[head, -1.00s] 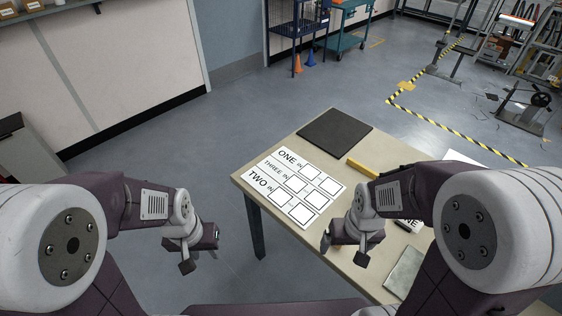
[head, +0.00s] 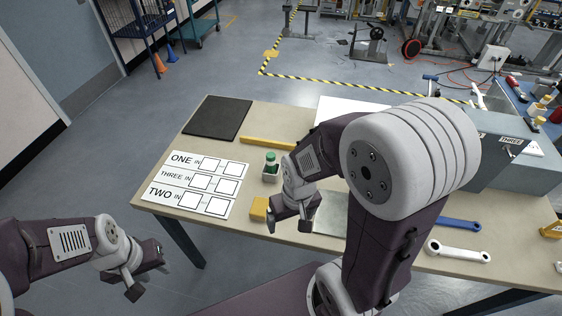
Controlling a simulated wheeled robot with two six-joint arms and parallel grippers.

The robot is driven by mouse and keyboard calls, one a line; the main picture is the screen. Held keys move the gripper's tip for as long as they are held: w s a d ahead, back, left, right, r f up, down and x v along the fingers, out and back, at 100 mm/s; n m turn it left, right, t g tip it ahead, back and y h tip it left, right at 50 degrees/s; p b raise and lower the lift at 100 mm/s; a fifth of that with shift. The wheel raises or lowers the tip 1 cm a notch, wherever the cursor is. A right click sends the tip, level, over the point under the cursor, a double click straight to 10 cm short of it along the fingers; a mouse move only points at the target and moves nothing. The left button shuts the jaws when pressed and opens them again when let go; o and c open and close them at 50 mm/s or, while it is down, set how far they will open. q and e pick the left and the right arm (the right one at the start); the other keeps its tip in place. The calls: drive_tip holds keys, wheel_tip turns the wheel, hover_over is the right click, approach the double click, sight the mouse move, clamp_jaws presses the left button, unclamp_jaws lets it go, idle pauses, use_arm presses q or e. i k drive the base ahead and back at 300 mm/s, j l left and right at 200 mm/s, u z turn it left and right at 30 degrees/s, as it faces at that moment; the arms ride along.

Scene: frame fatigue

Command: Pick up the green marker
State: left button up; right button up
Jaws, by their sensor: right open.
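The printed sheet (head: 196,182) lies at the table's left, with a dark mat (head: 217,117) behind it. A yellow bar (head: 268,142) lies behind the holder and a yellow block (head: 259,208) before it. Wrenches (head: 457,252) and a grey box (head: 500,150) are at right.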

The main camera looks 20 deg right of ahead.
sight(270, 156)
drive_tip(key=z, duration=0.7)
drive_tip(key=k+l, duration=0.05)
